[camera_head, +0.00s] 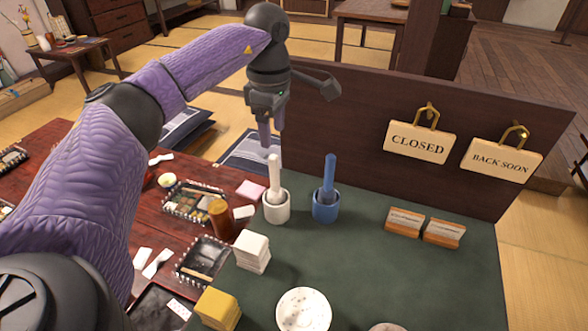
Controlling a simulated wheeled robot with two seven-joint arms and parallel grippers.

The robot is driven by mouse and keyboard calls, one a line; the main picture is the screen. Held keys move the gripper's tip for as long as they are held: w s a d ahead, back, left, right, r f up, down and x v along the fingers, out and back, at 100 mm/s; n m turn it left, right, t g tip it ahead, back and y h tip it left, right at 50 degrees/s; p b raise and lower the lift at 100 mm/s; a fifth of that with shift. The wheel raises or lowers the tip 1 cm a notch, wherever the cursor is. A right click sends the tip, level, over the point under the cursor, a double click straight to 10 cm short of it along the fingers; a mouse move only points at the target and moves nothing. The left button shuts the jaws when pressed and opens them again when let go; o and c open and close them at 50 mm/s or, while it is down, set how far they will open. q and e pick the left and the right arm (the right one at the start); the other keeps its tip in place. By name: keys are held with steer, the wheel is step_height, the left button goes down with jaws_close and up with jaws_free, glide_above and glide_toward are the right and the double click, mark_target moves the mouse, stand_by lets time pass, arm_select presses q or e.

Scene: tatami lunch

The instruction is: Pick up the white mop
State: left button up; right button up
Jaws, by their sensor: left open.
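The white mop (274,172) stands upright in a white cup (276,210) near the left edge of the dark green counter top. Only its pale handle and part of its wider lower end show; the rest is hidden inside the cup. My left gripper (270,146) is open and empty, pointing down. In the picture its fingers sit just above the top of the white handle. I cannot tell whether they touch it. My right gripper is not in view.
A blue mop (329,175) stands in a blue cup (325,209) just right of the white one. A dark panel (350,120) with hanging signs runs behind. White stacked blocks (252,250) and a brown cylinder (221,218) are at front left. The counter's middle (390,270) is clear.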

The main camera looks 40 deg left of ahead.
arm_select(q)
steer(key=b, duration=0.5)
glide_above(276, 199)
steer(key=f, duration=1)
steer(key=shift+w+a, duration=0.3)
steer(key=shift+w, duration=0.05)
steer(key=shift+r, duration=0.1)
steer(key=shift+c, duration=0.9)
steer(key=c, duration=0.7)
jaws_close()
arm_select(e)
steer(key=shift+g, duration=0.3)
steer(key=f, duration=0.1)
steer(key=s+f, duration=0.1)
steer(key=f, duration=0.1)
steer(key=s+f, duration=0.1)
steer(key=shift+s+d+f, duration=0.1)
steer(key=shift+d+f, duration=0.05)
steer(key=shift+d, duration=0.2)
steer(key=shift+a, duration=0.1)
